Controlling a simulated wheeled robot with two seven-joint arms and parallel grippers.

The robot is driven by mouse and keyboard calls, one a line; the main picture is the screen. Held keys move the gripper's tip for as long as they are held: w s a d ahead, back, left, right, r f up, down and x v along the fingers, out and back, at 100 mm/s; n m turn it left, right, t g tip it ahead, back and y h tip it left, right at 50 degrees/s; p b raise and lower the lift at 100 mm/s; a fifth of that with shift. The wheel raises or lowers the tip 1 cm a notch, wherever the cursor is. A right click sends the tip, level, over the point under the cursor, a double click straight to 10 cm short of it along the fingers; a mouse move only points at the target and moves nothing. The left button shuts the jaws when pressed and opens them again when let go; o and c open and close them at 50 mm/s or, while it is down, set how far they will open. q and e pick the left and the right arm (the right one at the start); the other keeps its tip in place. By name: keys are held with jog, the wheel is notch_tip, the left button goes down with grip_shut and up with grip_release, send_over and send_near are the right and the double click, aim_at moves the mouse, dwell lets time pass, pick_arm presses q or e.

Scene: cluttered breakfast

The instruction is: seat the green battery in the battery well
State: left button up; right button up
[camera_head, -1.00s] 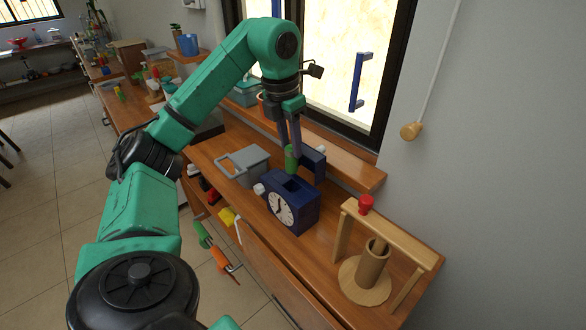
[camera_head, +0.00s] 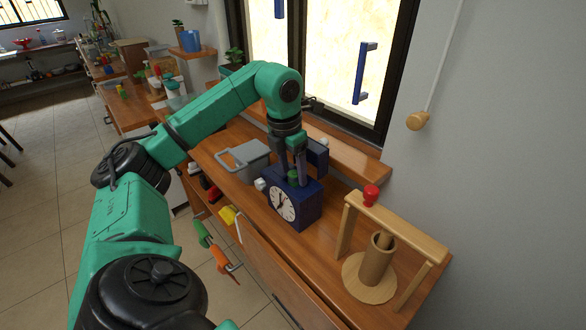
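The dark blue clock (camera_head: 303,209) with a white dial (camera_head: 283,203) stands upright on the wooden counter. Its blue lid (camera_head: 318,154) stands raised at the back of its top. My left gripper (camera_head: 293,177) points down at the top of the clock, its fingers closed around the green battery (camera_head: 293,176). The battery is upright, its lower part at the opening of the battery well. The fingers and clock body hide the well, so I cannot tell how deep the battery is. My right gripper is out of view.
A grey lidded bin (camera_head: 246,160) stands left of the clock. A wooden stand with a red knob (camera_head: 371,194) and an upright tube (camera_head: 376,264) stands to the right. Tools hang along the counter's front edge. The window sill (camera_head: 345,160) runs behind.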

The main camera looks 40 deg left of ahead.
aim_at(291, 174)
pick_arm(q)
jog(key=shift+r, duration=0.1)
jog(key=r, duration=0.4)
jog(key=r+p, duration=0.1)
jog(key=r, duration=0.1)
jog(key=shift+s, duration=0.35)
notch_tip(291, 174, up, 6)
jog(key=s+p, duration=0.1)
jog(key=p, duration=0.2)
jog(key=shift+p, duration=0.35)
jog(key=shift+a, duration=0.1)
jog(key=shift+s, duration=0.1)
